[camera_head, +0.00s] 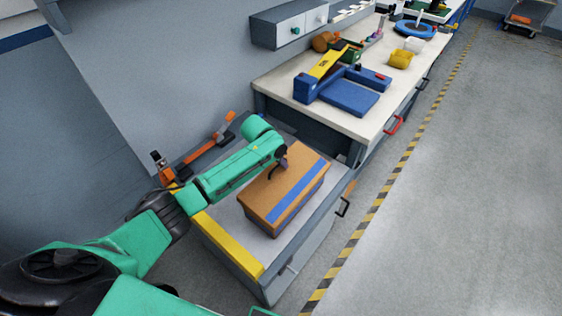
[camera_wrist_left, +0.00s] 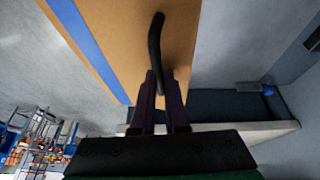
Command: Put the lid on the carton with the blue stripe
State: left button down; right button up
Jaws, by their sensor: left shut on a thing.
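A flat orange-brown lid (camera_head: 278,183) with a blue stripe along its right side lies level over a box-shaped carton (camera_head: 297,208) on the low grey work surface. I cannot tell whether the lid rests on the carton or hangs just above it. My left gripper (camera_head: 282,162) is at the lid's black handle. In the left wrist view, both fingers (camera_wrist_left: 162,100) are closed on the curved black handle (camera_wrist_left: 156,45), with the lid (camera_wrist_left: 125,40) behind it. The carton's inside is hidden. My right gripper is not in view.
The low grey surface (camera_head: 228,222) has a yellow strip (camera_head: 232,246) along its front edge. An orange bar-like fixture (camera_head: 208,146) stands at its back left. A taller bench (camera_head: 283,80) with a blue device (camera_head: 345,92) adjoins beyond. Open floor lies to the right.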

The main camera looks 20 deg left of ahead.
pick_arm(q)
jog(key=shift+s+a+f, duration=0.2)
jog(key=shift+s+f, duration=0.2)
jog(key=shift+f, duration=0.25)
jog(key=c, duration=0.9)
grip_release()
jog(key=shift+o, duration=0.2)
jog(key=shift+w+a, duration=0.1)
jog(key=shift+w+a+r, duration=0.1)
jog(key=shift+a+r, duration=0.05)
jog(key=shift+r, duration=0.2)
jog(key=d+b+v, duration=0.1)
jog(key=v, duration=1.3)
jog(key=shift+r, duration=0.55)
jog(key=shift+w, duration=0.1)
jog(key=shift+f, duration=0.1)
